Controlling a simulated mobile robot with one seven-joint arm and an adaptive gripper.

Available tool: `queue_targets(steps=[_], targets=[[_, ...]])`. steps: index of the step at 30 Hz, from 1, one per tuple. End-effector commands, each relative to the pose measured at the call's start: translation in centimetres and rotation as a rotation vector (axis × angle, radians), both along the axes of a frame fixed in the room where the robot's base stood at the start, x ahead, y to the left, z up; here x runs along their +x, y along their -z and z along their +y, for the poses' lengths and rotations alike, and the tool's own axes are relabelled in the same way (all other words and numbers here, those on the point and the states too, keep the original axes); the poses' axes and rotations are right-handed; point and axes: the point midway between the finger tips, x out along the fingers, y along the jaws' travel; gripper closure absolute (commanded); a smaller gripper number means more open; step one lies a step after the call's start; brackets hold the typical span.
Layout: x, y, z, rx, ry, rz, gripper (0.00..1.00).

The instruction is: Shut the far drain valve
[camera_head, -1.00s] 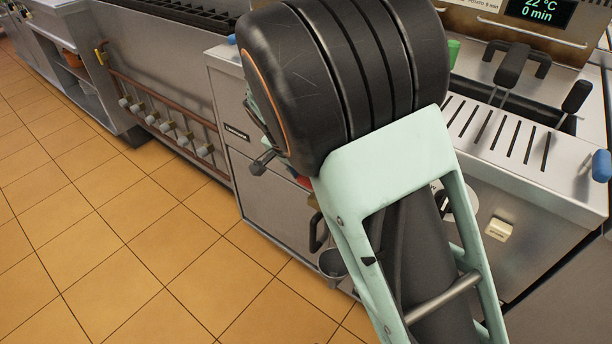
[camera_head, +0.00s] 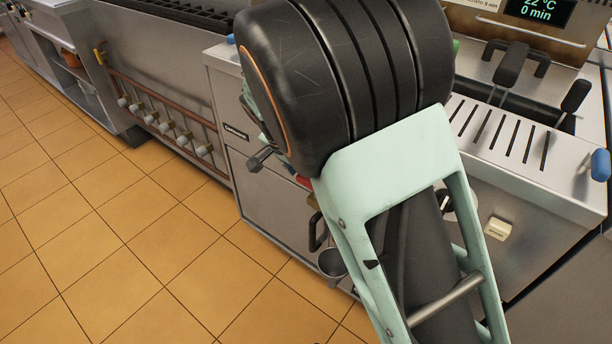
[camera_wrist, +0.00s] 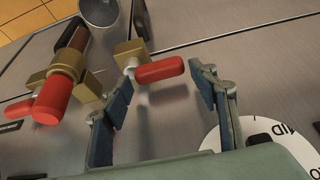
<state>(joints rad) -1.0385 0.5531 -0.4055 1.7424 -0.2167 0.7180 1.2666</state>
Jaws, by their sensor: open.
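In the wrist view a small brass valve (camera_wrist: 130,53) with a red lever handle (camera_wrist: 160,70) is on the steel front. My gripper (camera_wrist: 161,78) is open, with its two blue-padded fingers on either side of that handle. I cannot tell whether either finger touches it. A larger brass valve (camera_wrist: 66,74) with a red handle end (camera_wrist: 52,99) and a brown pipe stands to the left, outside the fingers. Another red handle (camera_wrist: 18,110) shows at the left edge. In the head view my arm hides most of the valves; a bit of red handle (camera_head: 304,181) shows beside it.
A metal cup or bucket (camera_wrist: 99,11) is below the valves, also in the head view (camera_head: 331,262). A white dial (camera_wrist: 262,140) is close by my right finger. The fryer (camera_head: 510,145) stands right, a pipe with several knobs (camera_head: 165,125) left. The tiled floor is clear.

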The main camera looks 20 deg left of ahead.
Motion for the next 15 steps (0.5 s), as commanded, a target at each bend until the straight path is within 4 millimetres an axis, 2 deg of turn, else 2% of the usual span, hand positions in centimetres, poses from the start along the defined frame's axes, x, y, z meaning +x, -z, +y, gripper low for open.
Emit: queue_targets(steps=[9,15], targets=[[-2.3,-6.2,1.1,0.005,-0.001,-0.002,0.46],[-3.4,-9.1,1.6,0.004,-0.001,-0.002,0.46]])
